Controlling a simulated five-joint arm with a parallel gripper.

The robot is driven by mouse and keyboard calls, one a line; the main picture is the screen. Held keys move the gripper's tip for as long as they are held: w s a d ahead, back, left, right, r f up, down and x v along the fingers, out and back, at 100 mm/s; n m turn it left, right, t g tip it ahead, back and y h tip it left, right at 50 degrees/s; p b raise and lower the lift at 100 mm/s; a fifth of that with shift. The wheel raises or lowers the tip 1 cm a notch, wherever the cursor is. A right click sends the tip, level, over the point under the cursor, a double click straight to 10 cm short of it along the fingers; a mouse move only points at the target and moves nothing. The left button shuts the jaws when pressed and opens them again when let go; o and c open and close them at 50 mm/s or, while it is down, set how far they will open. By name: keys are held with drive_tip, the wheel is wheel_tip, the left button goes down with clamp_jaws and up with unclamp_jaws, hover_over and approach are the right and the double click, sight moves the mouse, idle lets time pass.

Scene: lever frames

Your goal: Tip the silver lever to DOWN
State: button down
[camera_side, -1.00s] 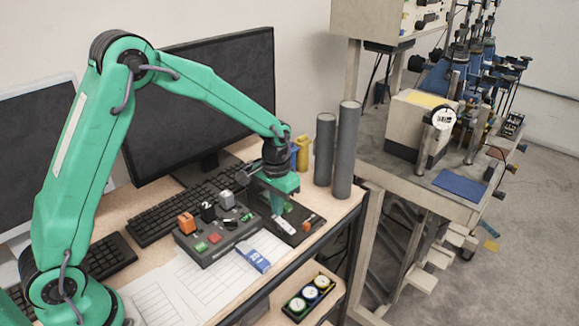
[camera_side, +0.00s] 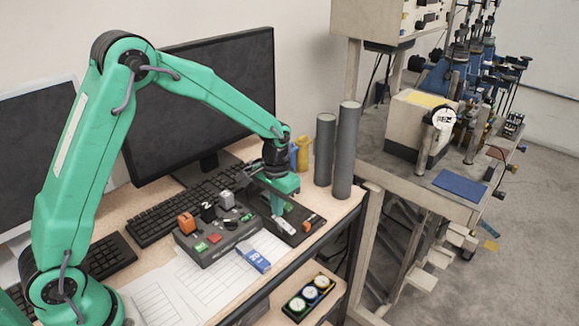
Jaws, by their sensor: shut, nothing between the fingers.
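A dark control box (camera_side: 195,246) stands on the desk with an orange (camera_side: 186,222), a black (camera_side: 208,211) and a silver-grey lever handle (camera_side: 227,199) along its back. The silver handle looks upright; its exact tilt is too small to tell. Whether my fingertips touch that panel is hard to tell.
A keyboard (camera_side: 165,222) and monitor (camera_side: 200,105) stand behind. Two grey cylinders (camera_side: 346,150) and a yellow object (camera_side: 303,153) stand at the desk's right end.

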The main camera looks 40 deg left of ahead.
sight(276, 219)
drive_tip(key=shift+f, duration=0.95)
idle(0.8)
drive_tip(key=shift+r, duration=3.5)
drive_tip(key=shift+r, duration=0.1)
drive_tip(key=s+a+r+t, duration=0.2)
drive_tip(key=s+r+t, duration=0.1)
drive_tip(key=s+r, duration=0.8)
drive_tip(key=s+r+t, duration=0.2)
drive_tip(key=s+r, duration=0.1)
drive_tip(key=s, duration=1)
drive_tip(key=shift+a+t, duration=0.25)
drive_tip(key=shift+t, duration=0.05)
